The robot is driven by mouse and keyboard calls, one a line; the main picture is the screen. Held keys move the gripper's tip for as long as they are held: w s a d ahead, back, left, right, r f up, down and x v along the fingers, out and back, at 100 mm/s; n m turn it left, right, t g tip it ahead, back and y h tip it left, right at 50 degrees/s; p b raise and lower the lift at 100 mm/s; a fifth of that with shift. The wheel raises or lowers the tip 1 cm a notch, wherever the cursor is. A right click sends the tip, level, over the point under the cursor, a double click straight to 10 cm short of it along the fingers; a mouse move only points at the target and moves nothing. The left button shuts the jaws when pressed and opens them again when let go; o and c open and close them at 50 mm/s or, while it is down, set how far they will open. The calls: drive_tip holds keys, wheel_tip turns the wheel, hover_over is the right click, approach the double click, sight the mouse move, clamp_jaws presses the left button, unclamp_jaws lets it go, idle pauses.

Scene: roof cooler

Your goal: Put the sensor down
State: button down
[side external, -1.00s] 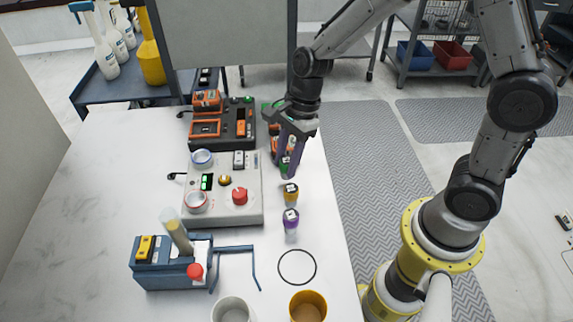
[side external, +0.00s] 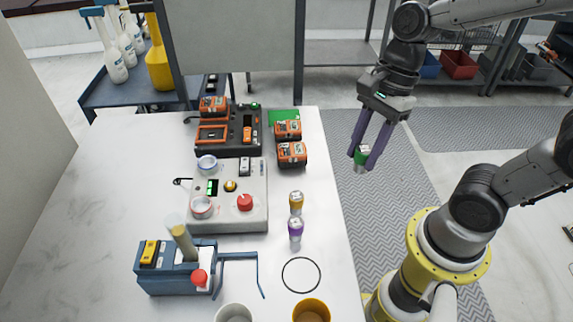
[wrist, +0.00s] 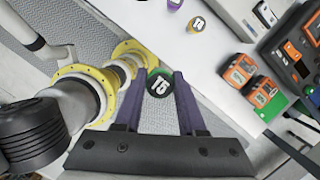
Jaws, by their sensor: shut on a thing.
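My gripper (side external: 365,158) is shut on a small sensor (side external: 361,157) with a green band and a clear or grey lower end. In the side external view it hangs in the air to the right of the table's edge, above the grey floor mat. In the wrist view the sensor (wrist: 158,84) sits between the two purple fingers, with a dark top marked in white, apparently "T5". A yellow-banded sensor (side external: 296,202) and a purple-banded sensor (side external: 295,230) stand upright on the white table (side external: 100,200). A black ring outline (side external: 301,275) is on the table in front of them.
A grey control box (side external: 232,215), a dark charger unit (side external: 228,143), orange battery packs (side external: 291,154) and a green pad (side external: 284,118) fill the middle and back. A blue device (side external: 175,265) and two cups, one yellow (side external: 311,311), are at the front.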

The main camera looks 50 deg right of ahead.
drive_tip(key=shift+s, duration=0.1)
drive_tip(key=w+a+r, duration=0.6)
drive_tip(key=w+a, duration=0.4)
drive_tip(key=a, duration=0.3)
drive_tip(key=w+a+f, duration=0.4)
drive_tip(key=w+f, duration=0.1)
drive_tip(key=w+a+f, duration=0.5)
drive_tip(key=shift+w+a, duration=0.3)
drive_tip(key=shift+w, duration=0.05)
drive_tip(key=shift+d+x, duration=0.15)
drive_tip(key=shift+x, duration=0.65)
drive_tip(key=shift+d+x, duration=0.15)
drive_tip(key=shift+x, duration=0.7)
drive_tip(key=shift+f, duration=0.25)
